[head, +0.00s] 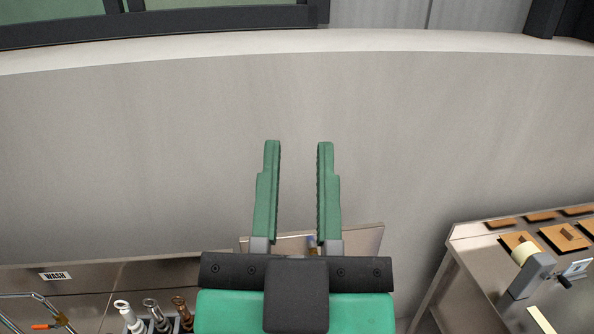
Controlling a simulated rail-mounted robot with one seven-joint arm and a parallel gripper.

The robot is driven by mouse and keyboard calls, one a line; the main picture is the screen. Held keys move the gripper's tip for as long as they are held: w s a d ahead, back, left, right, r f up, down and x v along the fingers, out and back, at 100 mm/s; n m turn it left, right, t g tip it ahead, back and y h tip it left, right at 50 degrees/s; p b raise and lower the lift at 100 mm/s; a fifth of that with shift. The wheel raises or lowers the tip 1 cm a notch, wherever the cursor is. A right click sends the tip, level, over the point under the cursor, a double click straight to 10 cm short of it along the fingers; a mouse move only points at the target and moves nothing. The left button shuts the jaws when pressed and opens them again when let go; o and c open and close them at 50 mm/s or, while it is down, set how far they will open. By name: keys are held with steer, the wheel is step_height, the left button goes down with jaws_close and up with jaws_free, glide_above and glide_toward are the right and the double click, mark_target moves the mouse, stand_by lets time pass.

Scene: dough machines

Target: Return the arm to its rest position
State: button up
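My gripper (298,145) is in the lower middle of the head view, with its two green fingers pointing up the picture. The dark gripper body and green wrist below hide part of the counter behind. The rest of my arm is out of view.
A table (455,232) at the lower right bears brown boards and a grey machine (530,275) with a pale roller. The grey wall (150,150) fills the middle.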

step_height(320, 180, up, 11)
steer(key=s+p, duration=0.1)
steer(key=p, duration=0.8)
steer(key=shift+s+d+t, duration=0.3)
steer(key=shift+d+t, duration=0.1)
steer(key=shift+d, duration=0.05)
steer(key=shift+f, duration=0.1)
